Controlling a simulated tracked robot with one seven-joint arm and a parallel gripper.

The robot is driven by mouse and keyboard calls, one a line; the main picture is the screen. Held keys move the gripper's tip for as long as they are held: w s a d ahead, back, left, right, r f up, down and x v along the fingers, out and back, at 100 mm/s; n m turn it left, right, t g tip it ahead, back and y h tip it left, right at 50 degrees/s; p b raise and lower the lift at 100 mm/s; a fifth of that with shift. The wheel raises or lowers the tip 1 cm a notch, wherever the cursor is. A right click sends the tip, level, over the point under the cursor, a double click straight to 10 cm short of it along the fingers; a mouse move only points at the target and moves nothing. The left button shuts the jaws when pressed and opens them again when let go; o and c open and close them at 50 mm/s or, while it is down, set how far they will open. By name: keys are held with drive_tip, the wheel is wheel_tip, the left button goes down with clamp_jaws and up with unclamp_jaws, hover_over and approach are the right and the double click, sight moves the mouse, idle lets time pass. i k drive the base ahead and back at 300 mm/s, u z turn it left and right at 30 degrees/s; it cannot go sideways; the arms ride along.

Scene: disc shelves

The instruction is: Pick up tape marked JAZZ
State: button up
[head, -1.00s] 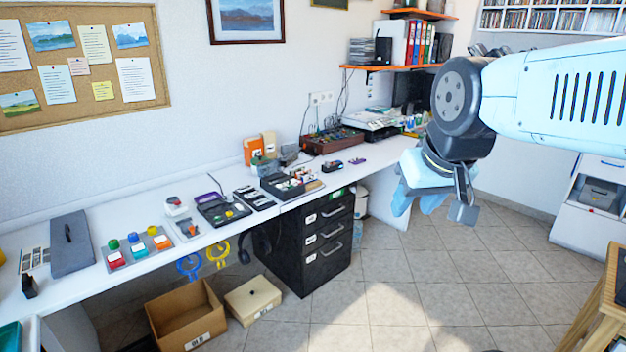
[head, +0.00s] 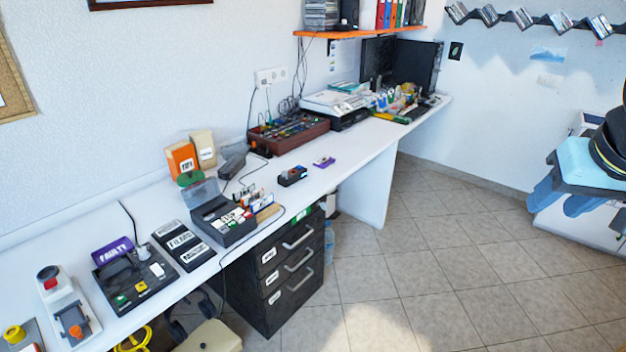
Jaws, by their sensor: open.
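No label in the head view clearly reads JAZZ. An orange box (head: 182,160) and a cream box (head: 203,149) with small labels stand against the wall, also unreadable. My gripper (head: 563,198) is at the right edge, open, with pale blue fingers pointing down over the floor, well away from the desk. Nothing shows between its fingers.
The long white desk (head: 335,185) runs along the wall. Black drawers (head: 290,262) stand below. Tiled floor (head: 440,250) is clear.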

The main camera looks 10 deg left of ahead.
sight(263, 202)
drive_tip(key=u, duration=0.05)
drive_tip(key=i, duration=1.25)
drive_tip(key=u, duration=0.6)
drive_tip(key=i, duration=0.6)
drive_tip(key=u, duration=0.4)
drive_tip(key=k, duration=0.9)
drive_tip(key=u, duration=0.2)
drive_tip(key=i, duration=0.9)
drive_tip(key=z, duration=0.15)
